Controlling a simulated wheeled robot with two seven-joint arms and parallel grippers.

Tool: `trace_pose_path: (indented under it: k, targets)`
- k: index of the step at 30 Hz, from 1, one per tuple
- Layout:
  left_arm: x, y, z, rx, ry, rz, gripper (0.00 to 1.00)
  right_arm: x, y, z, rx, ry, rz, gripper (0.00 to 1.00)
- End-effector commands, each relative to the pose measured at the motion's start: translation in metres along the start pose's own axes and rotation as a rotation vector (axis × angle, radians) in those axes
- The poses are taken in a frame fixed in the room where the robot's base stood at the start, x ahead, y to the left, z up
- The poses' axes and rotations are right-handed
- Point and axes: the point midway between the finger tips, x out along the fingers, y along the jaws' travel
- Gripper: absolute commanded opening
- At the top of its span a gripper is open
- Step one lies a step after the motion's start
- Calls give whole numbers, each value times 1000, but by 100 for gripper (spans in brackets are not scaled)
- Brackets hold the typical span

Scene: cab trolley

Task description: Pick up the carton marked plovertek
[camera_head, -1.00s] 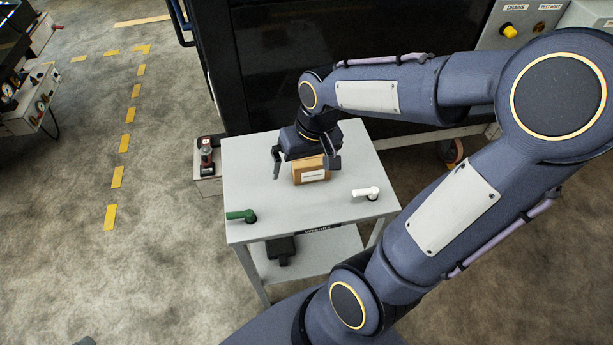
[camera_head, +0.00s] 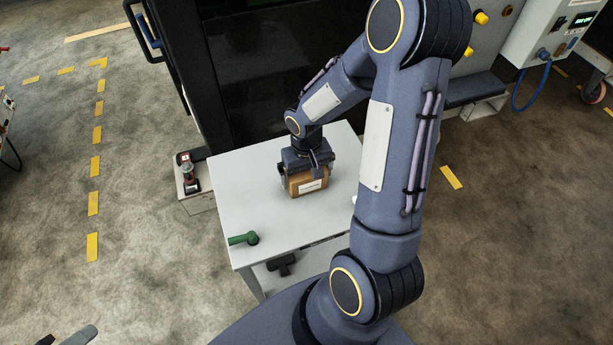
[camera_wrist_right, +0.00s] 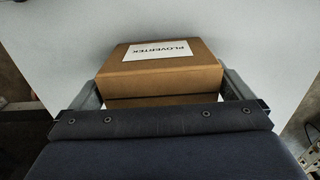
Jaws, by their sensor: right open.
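The brown carton (camera_head: 308,186) stands on the grey-white trolley top (camera_head: 245,190). In the right wrist view the carton (camera_wrist_right: 165,72) bears a white label reading PLOVERTEK. My right gripper (camera_head: 306,178) is over the carton from above, with a finger on either side of it. The right wrist view also shows the gripper's fingers (camera_wrist_right: 162,95) flanking the carton. The jaws are open and the carton still rests on the trolley. My left gripper is not identifiable in these views.
A green handled item (camera_head: 243,239) lies near the trolley's front left corner. A white item beside my right arm is mostly hidden. A black object (camera_head: 282,264) is on the lower shelf. A dark machine stands behind the trolley, and a small red-and-black item (camera_head: 187,173) sits left of it.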

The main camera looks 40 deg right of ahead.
Motion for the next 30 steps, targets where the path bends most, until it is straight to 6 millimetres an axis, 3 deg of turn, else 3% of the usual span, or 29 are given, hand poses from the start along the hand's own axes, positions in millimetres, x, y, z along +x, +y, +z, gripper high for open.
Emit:
trace_pose_path:
  k: [8,20,30]
  targets:
    - [0,0,0,0,0,0,36,4,0,0,-1,0,0,100]
    - [0,0,0,0,0,0,36,4,0,0,-1,0,0,48]
    - [0,0,0,0,0,0,36,-1,0,-1,0,4,-1,48]
